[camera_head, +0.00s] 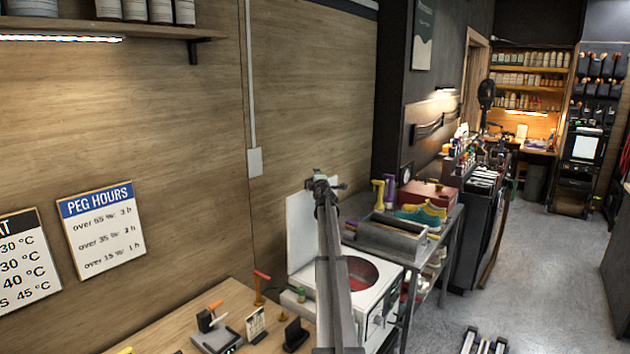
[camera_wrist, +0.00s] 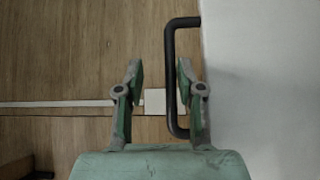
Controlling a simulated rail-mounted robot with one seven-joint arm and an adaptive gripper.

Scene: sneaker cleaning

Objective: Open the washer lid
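The washer (camera_head: 378,300) is a white box with a round opening, red inside, in the middle of the head view. Its white lid (camera_head: 299,232) stands up at the back, raised off the opening. My gripper (camera_head: 322,184) is by the lid's upper edge, and my arm hides part of the lid and washer. In the wrist view the lid (camera_wrist: 265,90) fills the right side, with its black bar handle (camera_wrist: 170,70) along the edge. My gripper (camera_wrist: 158,75) is open there. The handle shows between the fingers, nearer the right one; contact cannot be told.
A wooden workbench (camera_head: 185,310) with small tools and a scale (camera_head: 217,338) lies left of the washer. The wooden wall is close behind the lid.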

